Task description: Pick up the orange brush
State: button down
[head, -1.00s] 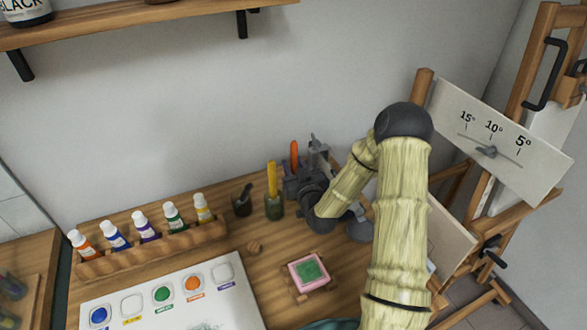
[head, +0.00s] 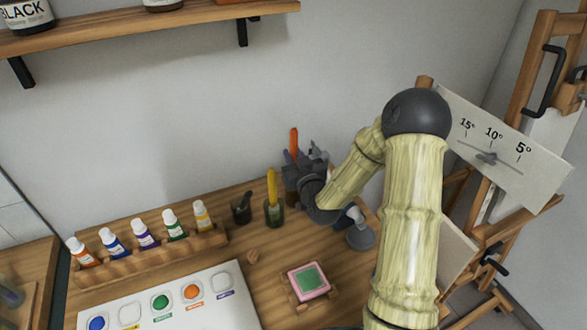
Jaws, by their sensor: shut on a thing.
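The orange brush (head: 294,140) stands upright at the back of the table, its orange handle rising above my gripper. My gripper (head: 296,162) is at the far end of my arm, close to the wall, and is shut on the orange brush. The lower part of the brush and the fingertips are mostly hidden behind the gripper body. A yellow-handled brush (head: 271,184) stands in a dark green glass just left of my gripper.
A small dark cup (head: 241,213) and a rack of paint bottles (head: 150,256) stand to the left. A pink tray with a green pad (head: 309,281) lies in front. An easel (head: 530,80) stands at the right, and a shelf (head: 150,25) hangs above.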

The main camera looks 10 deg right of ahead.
aim_at(294, 129)
notch_tip(294, 129, up, 12)
jog(key=shift+f, duration=0.25)
dwell(1.2)
jog(key=c, duration=2)
grip_release()
grip_shut()
dwell(0.6)
dwell(0.9)
